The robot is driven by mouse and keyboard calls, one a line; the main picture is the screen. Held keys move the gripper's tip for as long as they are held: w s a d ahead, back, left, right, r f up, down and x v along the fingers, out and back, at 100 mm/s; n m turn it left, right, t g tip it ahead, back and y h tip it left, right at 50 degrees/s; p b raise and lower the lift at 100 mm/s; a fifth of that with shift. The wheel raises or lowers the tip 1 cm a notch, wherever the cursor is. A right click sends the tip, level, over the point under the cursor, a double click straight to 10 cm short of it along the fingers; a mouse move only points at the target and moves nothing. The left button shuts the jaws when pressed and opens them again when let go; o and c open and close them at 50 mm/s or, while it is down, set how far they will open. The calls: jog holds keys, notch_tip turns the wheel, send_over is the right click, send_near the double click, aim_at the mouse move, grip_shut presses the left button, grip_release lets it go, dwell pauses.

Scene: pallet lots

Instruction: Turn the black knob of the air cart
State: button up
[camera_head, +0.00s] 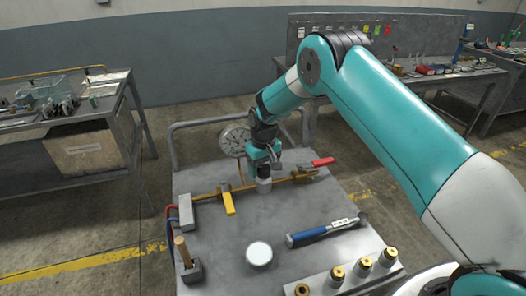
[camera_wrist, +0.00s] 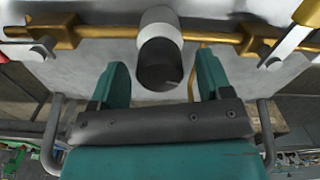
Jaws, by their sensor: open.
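The air cart (camera_head: 215,260) is a grey metal-topped cart in front of me. A brass pipe runs across its top, with a pale grey cylindrical body (camera_head: 264,186) on it. In the wrist view, the black knob (camera_wrist: 158,68) sits on the end of this pale body (camera_wrist: 158,20). My gripper (camera_head: 263,168) is above the body in the head view and hides the knob there. In the wrist view, my gripper (camera_wrist: 161,76) is open, with one teal finger on each side of the knob. A gap shows on both sides; I cannot tell how deep the knob sits between the fingers.
A yellow lever (camera_head: 228,202) and a red-handled lever (camera_head: 322,161) flank the knob along the pipe. A round gauge (camera_head: 235,140) stands behind. A blue-handled tool (camera_head: 318,233), a white round cap (camera_head: 259,254) and several brass-topped cylinders lie nearer. Workbenches stand left and right.

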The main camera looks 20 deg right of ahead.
aim_at(263, 167)
notch_tip(263, 167, up, 17)
jog(key=b, duration=0.3)
jog(key=s+a+r+n+y, duration=0.15)
jog(key=s+r, duration=0.25)
jog(key=s, duration=0.5)
jog(key=s+a+r+n, duration=0.15)
jog(key=s+r, duration=0.25)
jog(key=s, duration=0.4)
jog(key=s+a+n+y, duration=0.1)
jog(key=s+y, duration=0.1)
jog(key=s, duration=1.9)
jog(key=shift+a+y, duration=0.35)
dwell(1.7)
